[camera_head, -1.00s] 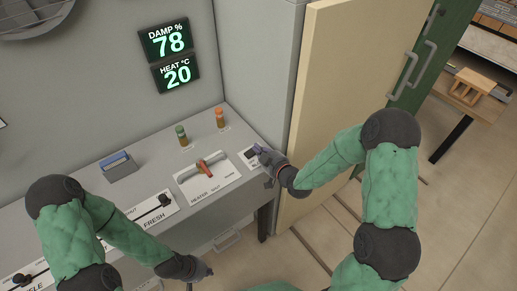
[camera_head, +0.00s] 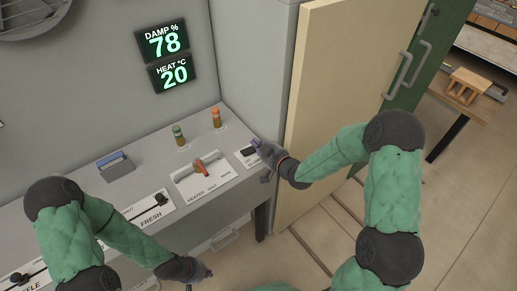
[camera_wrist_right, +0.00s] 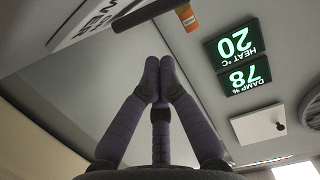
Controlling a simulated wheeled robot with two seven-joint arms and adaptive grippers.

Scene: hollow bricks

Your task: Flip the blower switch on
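The blower switch (camera_head: 249,152) is a small dark part on a white plate at the right end of the grey console. In the right wrist view a dark bar (camera_wrist_right: 146,14) lies beside a plate whose visible lettering ends in "WER"; it seems to be this switch. My right gripper (camera_head: 257,143) is just beside the plate's right edge in the head view; I cannot tell if it touches. In the wrist view its fingertips (camera_wrist_right: 158,66) meet, with nothing visible between them. My left gripper (camera_head: 200,280) hangs in front of the console, its fingers spread and empty.
A heater lever (camera_head: 201,168) sits left of the blower plate. The display (camera_head: 166,43) reads damp 78, heat 20. A cream panel (camera_head: 345,100) stands right of the console, close to my right arm.

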